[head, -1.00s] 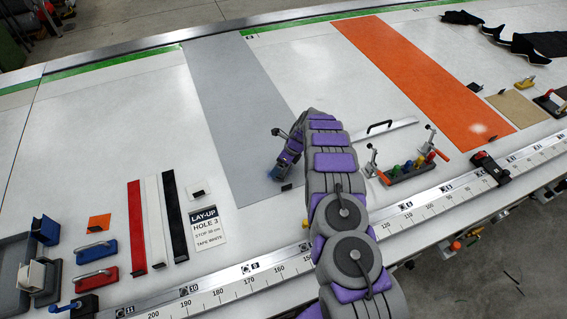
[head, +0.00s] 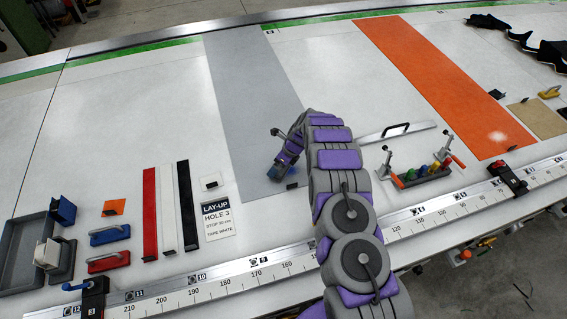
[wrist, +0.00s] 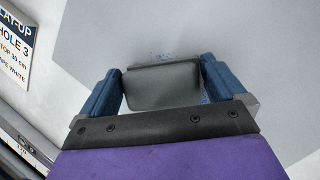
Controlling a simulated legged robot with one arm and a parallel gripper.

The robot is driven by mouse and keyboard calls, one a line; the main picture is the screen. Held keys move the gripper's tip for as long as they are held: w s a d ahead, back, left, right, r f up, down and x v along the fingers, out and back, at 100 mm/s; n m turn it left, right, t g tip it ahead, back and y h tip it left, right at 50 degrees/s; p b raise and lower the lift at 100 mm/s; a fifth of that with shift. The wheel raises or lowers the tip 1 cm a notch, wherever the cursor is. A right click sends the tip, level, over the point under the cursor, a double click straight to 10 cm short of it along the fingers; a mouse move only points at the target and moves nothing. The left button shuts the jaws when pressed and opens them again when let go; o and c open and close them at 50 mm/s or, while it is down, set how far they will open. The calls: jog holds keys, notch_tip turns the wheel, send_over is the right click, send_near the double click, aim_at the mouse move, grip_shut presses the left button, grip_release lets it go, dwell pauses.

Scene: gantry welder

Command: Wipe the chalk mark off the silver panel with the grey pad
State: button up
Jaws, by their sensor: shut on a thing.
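The silver panel (head: 252,90) is a long grey strip lying flat on the white table. My gripper (head: 280,170) is low over its near end, and the wrist view shows it too (wrist: 162,78). Its two blue fingers are shut on the grey pad (wrist: 160,88), one at each side. The pad is a dark grey block; it cannot be told apart in the head view. Blue chalk specks (wrist: 160,56) show just beyond the pad's far edge, with more beside the right finger. The pad hides the rest of the mark. I cannot tell whether the pad touches the panel.
An orange panel (head: 430,75) with a pale smudge lies to the right. Red, white and black strips (head: 167,210) and a label card (head: 216,219) lie left.

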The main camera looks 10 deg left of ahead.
jog(key=shift+s+a+f, duration=0.1)
jog(key=shift+s+a, duration=0.4)
jog(key=shift+a, duration=0.35)
jog(key=shift+s+a, duration=0.45)
jog(key=shift+a, duration=0.45)
jog(key=shift+w, duration=0.1)
